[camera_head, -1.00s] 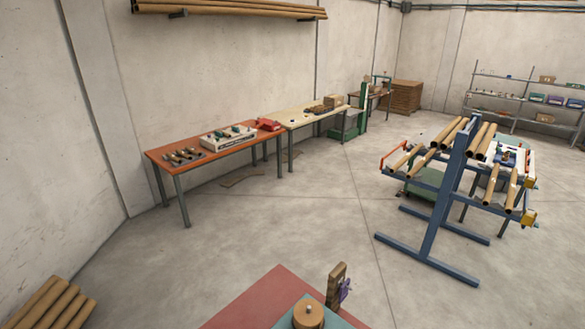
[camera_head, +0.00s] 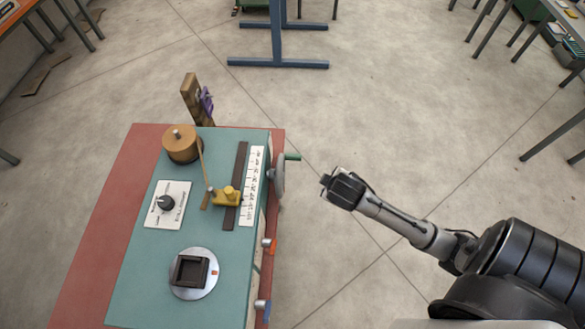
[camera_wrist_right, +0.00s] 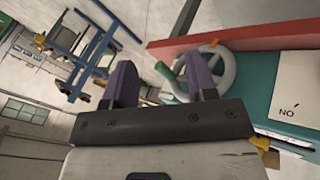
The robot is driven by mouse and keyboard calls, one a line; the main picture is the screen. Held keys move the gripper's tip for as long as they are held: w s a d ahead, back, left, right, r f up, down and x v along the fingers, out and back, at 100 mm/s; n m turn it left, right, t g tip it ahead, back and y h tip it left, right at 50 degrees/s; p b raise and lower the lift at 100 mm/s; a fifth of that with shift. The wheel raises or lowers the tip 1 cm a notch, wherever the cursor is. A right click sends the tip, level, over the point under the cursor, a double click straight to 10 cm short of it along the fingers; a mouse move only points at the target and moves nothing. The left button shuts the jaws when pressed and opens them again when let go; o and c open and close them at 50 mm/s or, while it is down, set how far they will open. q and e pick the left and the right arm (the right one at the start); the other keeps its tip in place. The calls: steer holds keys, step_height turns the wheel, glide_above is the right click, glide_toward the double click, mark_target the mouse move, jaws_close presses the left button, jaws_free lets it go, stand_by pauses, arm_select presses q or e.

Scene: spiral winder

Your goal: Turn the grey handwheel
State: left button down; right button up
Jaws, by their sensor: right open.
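The grey handwheel (camera_head: 278,175) is on the right side of the spiral winder (camera_head: 150,262), seen nearly edge-on in the head view, with a green handle (camera_head: 292,157) sticking out to the right. In the right wrist view the grey wheel (camera_wrist_right: 229,70) shows as a ring with spokes, partly behind a fingertip. My right gripper (camera_head: 328,182) is to the right of the wheel, apart from it. In the right wrist view its two purple fingers (camera_wrist_right: 163,85) are spread with nothing between them. My left gripper is not in view.
The winder top carries a round wooden spool (camera_head: 181,143), a yellow guide (camera_head: 227,195), a knob panel (camera_head: 167,204) and a dark square block on a disc (camera_head: 194,272). A blue rack (camera_head: 277,50) stands beyond; the floor between is clear.

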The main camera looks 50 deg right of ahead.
steer(key=w+d+f+t+h+b, duration=0.1)
steer(key=w+d+f+b, duration=0.15)
steer(key=d, duration=0.35)
steer(key=w+d+f+n+t+h+b, duration=0.1)
steer(key=w+d+f+t, duration=0.1)
steer(key=w+d+f, duration=0.3)
steer(key=w+d+t+h+b, duration=0.1)
steer(key=w+d+b, duration=0.15)
steer(key=d, duration=0.45)
steer(key=n+t+y+p, duration=0.1)
steer(key=n+t+y, duration=0.55)
steer(key=y, duration=1.25)
glide_toward(285, 156)
arm_select(q)
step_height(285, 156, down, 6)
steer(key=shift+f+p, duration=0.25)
steer(key=shift+p, duration=0.05)
arm_select(e)
steer(key=shift+n+g, duration=0.75)
steer(key=shift+n, duration=0.1)
steer(key=x, duration=0.7)
steer(key=shift+w+d+f, duration=0.1)
steer(key=shift+w+d, duration=0.2)
steer(key=shift+w, duration=0.2)
